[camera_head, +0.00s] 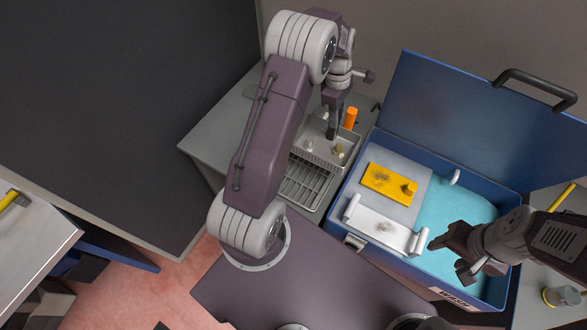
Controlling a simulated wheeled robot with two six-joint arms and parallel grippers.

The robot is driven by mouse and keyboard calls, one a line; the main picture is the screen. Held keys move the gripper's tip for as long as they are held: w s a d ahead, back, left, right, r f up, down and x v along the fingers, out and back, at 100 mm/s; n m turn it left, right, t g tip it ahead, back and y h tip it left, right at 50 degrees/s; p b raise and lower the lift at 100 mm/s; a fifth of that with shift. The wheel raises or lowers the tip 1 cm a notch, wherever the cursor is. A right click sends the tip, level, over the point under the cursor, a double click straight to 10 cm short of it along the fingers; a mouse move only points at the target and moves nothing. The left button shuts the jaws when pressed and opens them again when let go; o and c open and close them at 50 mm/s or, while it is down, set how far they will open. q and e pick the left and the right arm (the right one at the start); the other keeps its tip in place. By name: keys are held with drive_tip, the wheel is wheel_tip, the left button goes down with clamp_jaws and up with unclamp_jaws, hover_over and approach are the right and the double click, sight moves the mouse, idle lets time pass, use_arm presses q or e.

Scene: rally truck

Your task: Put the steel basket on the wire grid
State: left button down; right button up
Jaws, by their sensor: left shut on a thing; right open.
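The steel basket (318,154) is a small grey metal tray with a few small items in it, at the back of the worktop. My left gripper (332,134) reaches down from above and is shut on the basket. The wire grid (302,190) lies just in front of the basket, and the basket overlaps its far end in the picture. I cannot tell whether the basket touches the grid or hangs above it. My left arm hides the left side of both. My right gripper (448,252) is open and empty over the front of the blue case.
The open blue case (345,205) holds a yellow plate (390,184), a white handled piece (386,229) and a turquoise lining (450,210). Its lid (470,105) stands up behind. An orange item (351,118) stands beside the basket. The worktop (210,143) is bare at left.

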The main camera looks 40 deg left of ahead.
use_arm(q)
drive_tip(key=shift+d, duration=0.3)
drive_tip(key=p, duration=0.4)
approach(302, 139)
drive_tip(key=f, duration=0.5)
drive_tip(key=shift+d+f, duration=0.1)
drive_tip(key=shift+d, duration=0.2)
drive_tip(key=f, duration=0.2)
drive_tip(key=f+p, duration=0.1)
drive_tip(key=shift+s+a+f, duration=0.15)
drive_tip(key=shift+a+f, duration=0.1)
drive_tip(key=shift+f, duration=0.6)
drive_tip(key=shift+a, duration=0.1)
